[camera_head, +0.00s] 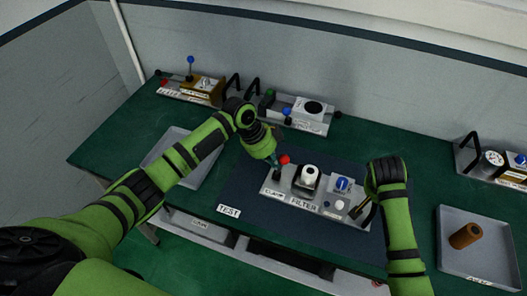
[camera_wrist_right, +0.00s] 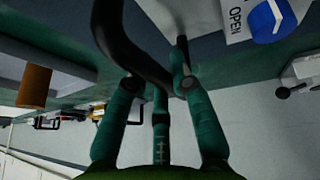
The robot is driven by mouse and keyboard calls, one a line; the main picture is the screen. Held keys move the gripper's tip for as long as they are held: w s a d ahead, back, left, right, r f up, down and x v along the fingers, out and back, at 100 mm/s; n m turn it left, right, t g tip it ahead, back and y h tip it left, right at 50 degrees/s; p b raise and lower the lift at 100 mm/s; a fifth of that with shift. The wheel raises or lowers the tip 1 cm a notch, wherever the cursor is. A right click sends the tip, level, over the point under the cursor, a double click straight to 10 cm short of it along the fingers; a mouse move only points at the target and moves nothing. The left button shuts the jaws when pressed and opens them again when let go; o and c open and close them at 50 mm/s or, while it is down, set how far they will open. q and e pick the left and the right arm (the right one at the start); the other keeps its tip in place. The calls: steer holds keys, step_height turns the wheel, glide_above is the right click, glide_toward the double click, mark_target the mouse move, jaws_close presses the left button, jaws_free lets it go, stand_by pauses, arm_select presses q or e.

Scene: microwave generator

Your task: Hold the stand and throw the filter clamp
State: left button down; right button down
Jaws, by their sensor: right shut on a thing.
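The filter stand (camera_head: 315,204), a grey unit labelled CLAMP and FILTER, sits on the dark mat. The clamp's red knob (camera_head: 284,159) stands at its left end, with a white round filter part (camera_head: 309,176) and a blue knob (camera_head: 343,184) to the right. My left gripper (camera_head: 276,162) reaches down right beside the red knob; its fingers are small and partly hidden, so their opening is unclear. My right gripper (camera_head: 362,206) is at the stand's right end. In the right wrist view its teal fingers (camera_wrist_right: 158,88) are shut on the stand's black handle (camera_wrist_right: 126,48).
A grey tray (camera_head: 447,232) with a brown cylinder (camera_head: 465,236) stands at right. An empty-looking tray (camera_head: 205,172) lies under my left arm. Other units stand at the back, one with a blue-topped lever (camera_head: 190,66), another with a black disc (camera_head: 313,107). A gauge unit (camera_head: 493,160) is far right.

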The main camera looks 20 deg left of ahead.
arm_select(q)
steer(key=shift+d+r, duration=0.1)
steer(key=shift+d, duration=0.3)
arm_select(e)
steer(key=shift+s+a+f, duration=0.25)
steer(key=shift+a+f, duration=0.05)
arm_select(q)
steer(key=shift+s+d, duration=0.1)
steer(key=shift+d, duration=0.5)
steer(key=shift+s+d, duration=0.1)
steer(key=shift+d, duration=0.2)
arm_select(e)
steer(key=shift+d, duration=0.1)
arm_select(q)
steer(key=shift+a+r, duration=0.65)
steer(key=shift+r, duration=0.3)
steer(key=shift+a+r, duration=0.6)
steer(key=shift+r, duration=0.35)
